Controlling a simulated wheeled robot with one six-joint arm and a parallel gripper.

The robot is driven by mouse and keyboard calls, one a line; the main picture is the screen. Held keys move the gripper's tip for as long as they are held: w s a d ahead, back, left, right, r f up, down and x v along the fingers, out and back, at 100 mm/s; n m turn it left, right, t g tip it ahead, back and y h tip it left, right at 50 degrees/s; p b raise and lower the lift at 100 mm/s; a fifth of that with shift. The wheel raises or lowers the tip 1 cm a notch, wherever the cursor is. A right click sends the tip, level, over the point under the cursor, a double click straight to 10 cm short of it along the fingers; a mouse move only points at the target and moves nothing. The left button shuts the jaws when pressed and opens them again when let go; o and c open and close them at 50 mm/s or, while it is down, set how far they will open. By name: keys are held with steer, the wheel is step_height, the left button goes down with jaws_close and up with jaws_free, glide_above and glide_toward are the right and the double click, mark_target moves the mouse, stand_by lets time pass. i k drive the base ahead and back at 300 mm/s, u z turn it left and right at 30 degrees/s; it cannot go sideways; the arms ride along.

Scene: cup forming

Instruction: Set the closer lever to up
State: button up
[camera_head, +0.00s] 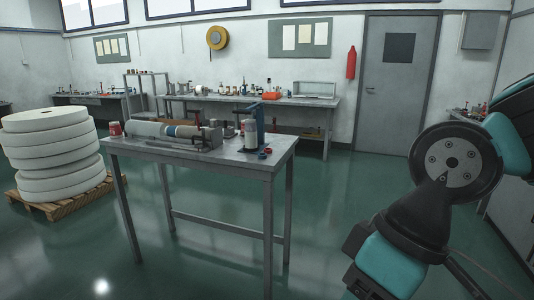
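A grey metal table (200,152) stands in the middle of the room. A light cylinder (250,134) stands right beside the blue device. My arm shows at the right, with teal and black links, well apart from the table. My gripper cannot be made out.
A long grey roller machine (165,133) and a red cup (115,129) are on the table. Small red and blue round pieces (264,153) lie near its front right corner. White rolls (52,150) on a pallet (60,199) stand at the left. The green floor is clear in front.

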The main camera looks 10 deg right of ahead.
mark_target(249, 110)
steer(key=u, duration=1.1)
steer(key=i, duration=2.75)
steer(key=z, duration=2.65)
